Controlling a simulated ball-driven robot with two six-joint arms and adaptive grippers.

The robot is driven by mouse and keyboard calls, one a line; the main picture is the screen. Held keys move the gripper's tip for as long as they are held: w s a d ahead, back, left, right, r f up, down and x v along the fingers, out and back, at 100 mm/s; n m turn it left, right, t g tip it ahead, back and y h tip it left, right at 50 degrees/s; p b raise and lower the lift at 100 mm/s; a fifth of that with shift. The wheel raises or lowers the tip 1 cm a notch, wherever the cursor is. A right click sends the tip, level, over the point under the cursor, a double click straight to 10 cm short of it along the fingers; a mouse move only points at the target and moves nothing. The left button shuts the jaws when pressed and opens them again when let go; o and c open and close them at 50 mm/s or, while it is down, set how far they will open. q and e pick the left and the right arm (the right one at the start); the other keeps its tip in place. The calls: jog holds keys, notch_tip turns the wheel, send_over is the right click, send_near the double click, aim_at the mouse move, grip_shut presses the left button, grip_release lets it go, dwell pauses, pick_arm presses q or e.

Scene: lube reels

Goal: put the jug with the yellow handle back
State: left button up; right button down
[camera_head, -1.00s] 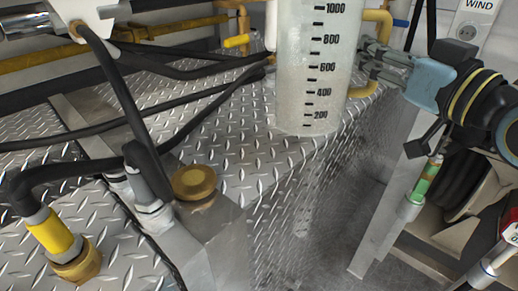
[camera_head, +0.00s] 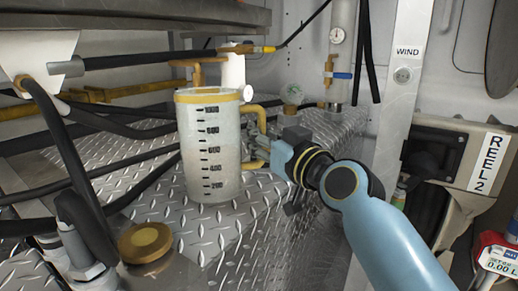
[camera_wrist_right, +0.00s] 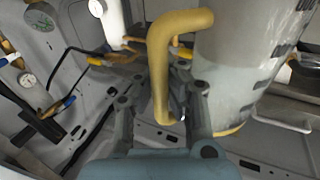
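The jug (camera_head: 210,150) is a tall, cloudy white cylinder with black volume marks, a yellowish rim and a yellow handle (camera_head: 254,109). In the head view it is upright over the diamond-plate top; I cannot tell whether its base touches the plate. My right gripper (camera_head: 268,153) reaches in from the right at the handle. In the right wrist view the handle (camera_wrist_right: 160,80) runs between the fingers of my right gripper (camera_wrist_right: 160,88), which look shut on it, and the jug (camera_wrist_right: 240,65) is at the right. My left gripper is not in view.
Black hoses (camera_head: 75,195) and a brass cap (camera_head: 145,242) are at the left. A white pipe (camera_head: 232,72) and gauges (camera_head: 291,93) stand behind the jug. The diamond plate (camera_head: 195,232) is bare in front of it. A reel labelled REEL 2 (camera_head: 487,162) is at the right.

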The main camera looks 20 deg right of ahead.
jog(key=shift+f, duration=0.7)
jog(key=shift+f+b, duration=0.15)
jog(key=shift+b, duration=0.15)
jog(key=c, duration=1.5)
grip_release()
